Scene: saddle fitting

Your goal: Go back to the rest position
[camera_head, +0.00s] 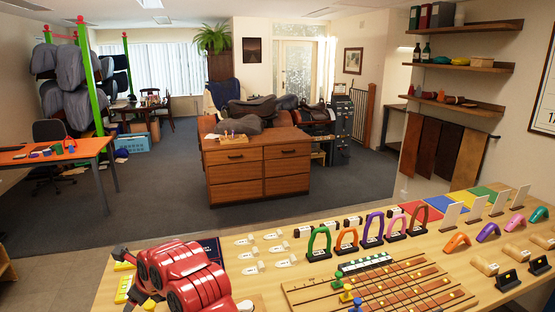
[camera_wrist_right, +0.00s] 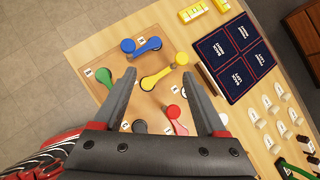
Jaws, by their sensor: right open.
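My right gripper (camera_wrist_right: 165,80) is open and empty in the right wrist view, its two dark fingers spread wide. It is above a wooden board with coloured handles: a yellow one (camera_wrist_right: 164,77) shows between the fingers, a blue one (camera_wrist_right: 141,46) lies beyond, a green one (camera_wrist_right: 105,79) to the left and a red one (camera_wrist_right: 176,118) nearer the palm. Nothing is held in the jaws. In the head view a red arm of mine fills the lower left, and no gripper jaws can be made out there. My left gripper is not in view.
A dark mat with four panels (camera_wrist_right: 235,55) lies right of the board, with white tags (camera_wrist_right: 270,108) beyond it. Coloured arches (camera_head: 373,229) and a slotted board (camera_head: 385,290) stand on the table (camera_head: 263,264). A wooden drawer chest (camera_head: 258,167) stands farther back; carpet lies between.

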